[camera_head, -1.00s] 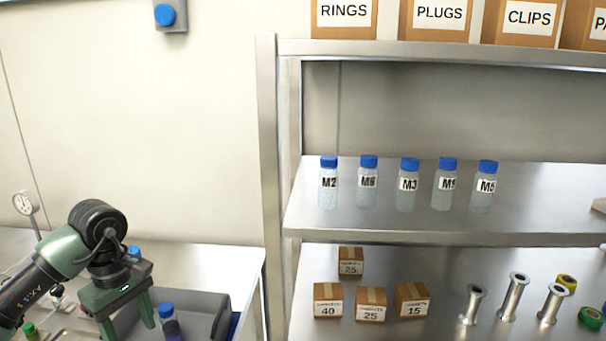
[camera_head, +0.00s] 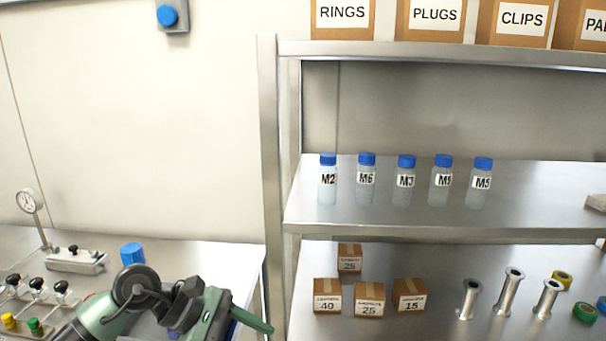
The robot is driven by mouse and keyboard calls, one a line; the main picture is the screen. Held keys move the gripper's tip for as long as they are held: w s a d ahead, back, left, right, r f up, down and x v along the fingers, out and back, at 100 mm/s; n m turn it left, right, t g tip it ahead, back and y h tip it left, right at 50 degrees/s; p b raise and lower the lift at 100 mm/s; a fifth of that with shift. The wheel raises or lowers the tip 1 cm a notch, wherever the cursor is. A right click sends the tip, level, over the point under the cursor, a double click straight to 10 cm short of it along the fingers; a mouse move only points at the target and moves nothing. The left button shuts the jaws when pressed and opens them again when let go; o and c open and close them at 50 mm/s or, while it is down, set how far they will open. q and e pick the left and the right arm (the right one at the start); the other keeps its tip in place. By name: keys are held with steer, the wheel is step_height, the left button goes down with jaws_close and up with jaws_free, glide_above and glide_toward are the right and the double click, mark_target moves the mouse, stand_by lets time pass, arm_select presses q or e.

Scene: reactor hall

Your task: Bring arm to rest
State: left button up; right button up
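My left arm comes in at the lower left, green and dark grey. My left gripper (camera_head: 250,325) lies low in the head view, in front of the bench and left of the shelf post. It points to the right, and one green finger shows clearly. The other finger is not clear and the lower part is cut off by the picture's edge, so its opening cannot be made out. No held object shows. My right gripper is not in view.
The bench (camera_head: 210,255) holds a blue-capped object (camera_head: 132,253), a gauge (camera_head: 30,202) and several small valves (camera_head: 37,284). A metal shelf (camera_head: 400,215) stands to the right, with labelled bottles (camera_head: 405,181), small cartons (camera_head: 370,299) and metal tube fittings (camera_head: 510,292).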

arm_select(q)
steer(key=s+d+r+n+t+h, duration=0.2)
steer(key=d+r+n+t+h, duration=0.3)
steer(key=d+r+n+h, duration=0.6)
steer(key=w+a+r+n+t+y, duration=0.35)
steer(key=a+n+t, duration=0.45)
steer(key=n+t, duration=0.3)
steer(key=s+a+f+n+g+y, duration=0.1)
steer(key=a+f+n+y, duration=0.7)
steer(key=n, duration=0.5)
steer(key=s+a+f+n+y, duration=0.1)
steer(key=a+f+n+y, duration=0.5)
steer(key=f+n+y, duration=0.5)
steer(key=s+f+n+g+h, duration=0.1)
steer(key=s+f+n+g, duration=0.6)
steer(key=s, duration=0.5)
steer(key=s+f+n+g+h, duration=0.1)
steer(key=s+f+n+g, duration=0.3)
steer(key=s+f, duration=0.6)
step_height(320, 180, down, 24)
steer(key=s+m+g, duration=0.1)
steer(key=s+g, duration=0.2)
steer(key=s+a+f, duration=0.1)
steer(key=s+f, duration=0.7)
steer(key=s+a+f, duration=0.2)
steer(key=s+f, duration=0.6)
steer(key=f, duration=0.1)
steer(key=shift+a+f+m+g, duration=0.15)
steer(key=shift+a+m+g, duration=0.15)
steer(key=shift+g, duration=0.1)
